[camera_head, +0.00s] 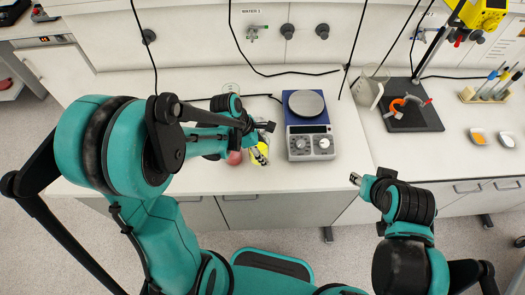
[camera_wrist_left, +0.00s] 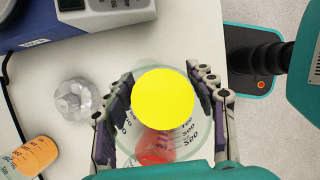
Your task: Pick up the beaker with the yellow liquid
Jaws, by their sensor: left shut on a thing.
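The beaker with yellow liquid shows in the left wrist view as a bright yellow disc (camera_wrist_left: 163,95) between my two fingers. My left gripper (camera_wrist_left: 163,108) is shut on this beaker, one finger on each side. In the head view the yellow liquid (camera_head: 260,155) shows just beyond my left gripper (camera_head: 262,142), near the table's front edge. My left arm partly covers it. I cannot tell whether the beaker is clear of the table. My right gripper (camera_head: 356,179) is in front of the table, apart from the beaker; its finger opening is too small to tell.
A red item (camera_head: 234,158) sits beside the beaker. A blue-based hotplate or scale (camera_head: 309,125) stands right of it. The left wrist view shows a clear glass (camera_wrist_left: 78,98) and an orange-filled container (camera_wrist_left: 35,155). A large beaker (camera_head: 369,88) and black stand base (camera_head: 412,118) are farther right.

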